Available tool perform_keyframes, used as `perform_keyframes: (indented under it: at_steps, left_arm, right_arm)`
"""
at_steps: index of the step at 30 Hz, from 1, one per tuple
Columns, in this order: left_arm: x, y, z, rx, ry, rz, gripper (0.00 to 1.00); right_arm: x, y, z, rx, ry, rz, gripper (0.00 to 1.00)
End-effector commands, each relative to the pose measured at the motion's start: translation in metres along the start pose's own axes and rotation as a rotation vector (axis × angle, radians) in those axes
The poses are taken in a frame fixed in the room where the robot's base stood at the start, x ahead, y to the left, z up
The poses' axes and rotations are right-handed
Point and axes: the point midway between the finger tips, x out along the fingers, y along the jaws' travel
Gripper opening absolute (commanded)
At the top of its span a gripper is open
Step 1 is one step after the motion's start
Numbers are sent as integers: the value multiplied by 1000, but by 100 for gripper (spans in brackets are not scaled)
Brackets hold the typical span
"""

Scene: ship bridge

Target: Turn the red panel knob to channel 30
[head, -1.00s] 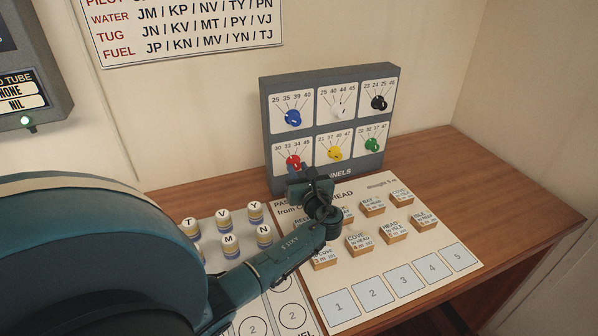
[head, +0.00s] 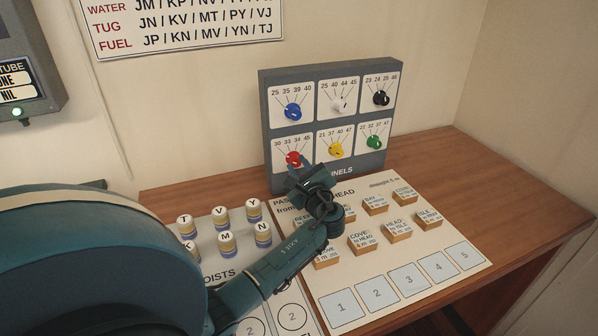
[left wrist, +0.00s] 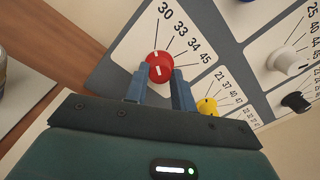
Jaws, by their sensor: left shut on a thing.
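The red knob (head: 294,159) is at the lower left of the grey channel panel (head: 267,135), under the marks 30, 33, 34 and 45. My left gripper (head: 299,172) reaches it from the front and looks tilted in the head view. In the left wrist view my left gripper (left wrist: 162,78) has its two blue fingers on either side of the red knob (left wrist: 159,65), shut on it. A white mark on the knob's face points roughly toward the 30 end of the scale. My right gripper is not in view.
The yellow knob (head: 336,150) is just right of the red one, and the blue knob (head: 293,112) is above it. Below the panel lie a passage board (head: 345,285) with several wooden blocks and a board with lettered cylinders (head: 227,243).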

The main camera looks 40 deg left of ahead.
Motion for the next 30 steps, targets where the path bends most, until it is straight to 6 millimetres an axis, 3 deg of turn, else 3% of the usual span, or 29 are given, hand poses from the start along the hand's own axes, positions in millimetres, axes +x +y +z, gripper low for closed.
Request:
perform_keyframes:
  at_steps: [18, 19, 26, 30]
  left_arm:
    - [-1, 0, -1, -45, 1, 0, 2]
    - [-1, 0, -1, -45, 1, 0, 28]
    - [0, 0, 0, -44, 0, 0, 46]
    - [0, 0, 0, -43, -1, 0, 47]
  right_arm:
    - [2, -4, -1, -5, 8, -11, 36]
    - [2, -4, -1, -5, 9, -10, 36]
    - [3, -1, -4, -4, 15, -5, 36]
    - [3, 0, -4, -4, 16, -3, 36]
